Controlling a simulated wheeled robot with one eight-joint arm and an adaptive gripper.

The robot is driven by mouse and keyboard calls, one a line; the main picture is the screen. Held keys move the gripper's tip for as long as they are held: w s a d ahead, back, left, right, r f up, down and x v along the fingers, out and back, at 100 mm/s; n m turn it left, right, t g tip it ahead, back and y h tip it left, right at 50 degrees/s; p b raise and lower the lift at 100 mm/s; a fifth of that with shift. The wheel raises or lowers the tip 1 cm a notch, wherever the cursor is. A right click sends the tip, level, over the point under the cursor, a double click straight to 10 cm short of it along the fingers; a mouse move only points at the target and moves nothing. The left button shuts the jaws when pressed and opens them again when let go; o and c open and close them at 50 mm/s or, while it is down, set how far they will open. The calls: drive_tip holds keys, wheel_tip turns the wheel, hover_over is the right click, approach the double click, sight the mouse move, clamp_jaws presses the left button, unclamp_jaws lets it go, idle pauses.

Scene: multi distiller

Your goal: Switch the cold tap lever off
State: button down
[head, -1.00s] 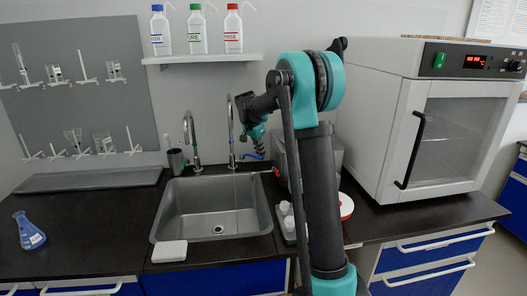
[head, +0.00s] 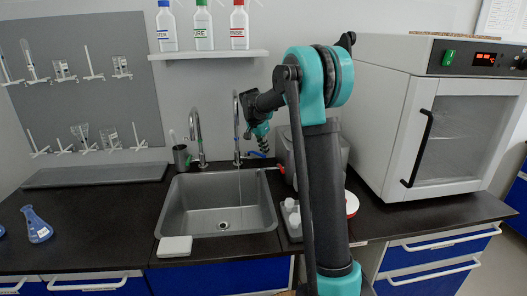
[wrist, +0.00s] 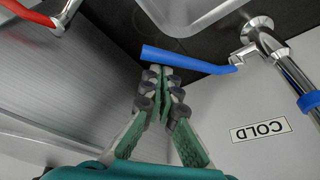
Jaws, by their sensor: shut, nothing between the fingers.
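The cold tap lever (wrist: 187,59) is a blue bar on a chrome tap body, beside a label reading COLD (wrist: 262,130) in the wrist view. In the head view its tap (head: 237,128) stands at the back right of the sink, and a thin stream of water (head: 240,185) falls from it. My gripper (wrist: 166,72) is shut and empty, with its fingertips right beside the lever's free end. I cannot tell whether they touch it. In the head view my gripper (head: 264,146) is pointed down, just right of the tap.
A red lever (wrist: 30,12) is at the top left of the wrist view. Another tap (head: 198,135) stands left of the cold one behind the sink (head: 165,212). A shelf with bottles (head: 210,54) is above, and a white oven (head: 385,130) stands right of my arm.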

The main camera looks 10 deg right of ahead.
wheel_tip(320, 180, up, 9)
idle(0.6)
drive_tip(key=shift+f, duration=0.1)
